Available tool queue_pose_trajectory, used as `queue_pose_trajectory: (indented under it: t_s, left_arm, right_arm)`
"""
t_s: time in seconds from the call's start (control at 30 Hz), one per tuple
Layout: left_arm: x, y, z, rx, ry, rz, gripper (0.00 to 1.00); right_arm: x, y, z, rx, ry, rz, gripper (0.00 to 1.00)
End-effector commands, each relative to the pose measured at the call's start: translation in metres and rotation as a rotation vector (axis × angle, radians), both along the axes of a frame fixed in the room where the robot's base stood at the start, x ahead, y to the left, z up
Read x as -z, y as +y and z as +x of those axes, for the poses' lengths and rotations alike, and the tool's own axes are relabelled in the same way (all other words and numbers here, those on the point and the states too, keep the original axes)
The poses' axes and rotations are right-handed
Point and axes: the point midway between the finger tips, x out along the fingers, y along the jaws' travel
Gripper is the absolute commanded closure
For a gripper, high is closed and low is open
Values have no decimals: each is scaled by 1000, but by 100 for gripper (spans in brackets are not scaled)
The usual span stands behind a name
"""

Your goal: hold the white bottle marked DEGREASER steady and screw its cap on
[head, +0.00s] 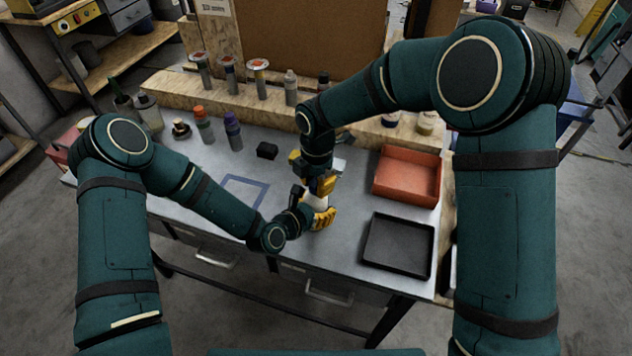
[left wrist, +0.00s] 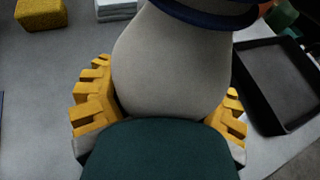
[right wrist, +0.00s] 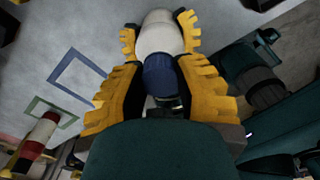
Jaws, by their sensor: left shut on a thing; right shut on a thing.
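The white bottle (head: 316,200) is mostly hidden by my grippers in the head view. In the left wrist view its white body (left wrist: 170,65) fills the space between the yellow fingers of my left gripper (left wrist: 165,108), which is shut on it. A dark blue band shows above the body there. In the right wrist view the bottle (right wrist: 157,35) lies beyond a dark blue cap (right wrist: 160,75). My right gripper (right wrist: 160,82) has its fingers around this cap, above my left gripper (head: 323,217). No lettering is readable, and the cap's fit on the neck is hidden.
An orange bin (head: 408,191) and a black tray (head: 370,258) sit right of the bottle. A blue outline (head: 243,181) and small black block (head: 267,150) are left. Several bottles stand at the back. A yellow sponge-like block (left wrist: 40,13) shows in the left wrist view.

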Motion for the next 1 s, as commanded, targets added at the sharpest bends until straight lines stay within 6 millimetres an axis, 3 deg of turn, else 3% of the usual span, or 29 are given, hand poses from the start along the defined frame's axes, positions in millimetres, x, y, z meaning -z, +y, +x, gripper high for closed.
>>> queue_pose_trajectory:
  t_s: [0.2,0.33,0.5,0.77,0.8,0.83,1.0]
  left_arm:
    - [0,0,0,0,0,0,100]
    - [0,0,0,0,0,0,100]
    - [0,0,0,1,0,0,100]
    - [0,0,0,1,0,0,100]
    - [0,0,0,1,0,0,100]
    - [0,0,0,1,0,0,100]
    - [0,0,0,1,0,0,100]
  right_arm:
    - [1,0,0,417,9,-13,100]
    - [1,0,0,593,12,-17,100]
    - [1,0,0,686,15,-19,100]
    - [1,0,0,687,15,-19,100]
    - [1,0,0,687,15,-19,58]
    - [1,0,0,687,15,-19,48]
    - [1,0,0,686,15,-19,45]
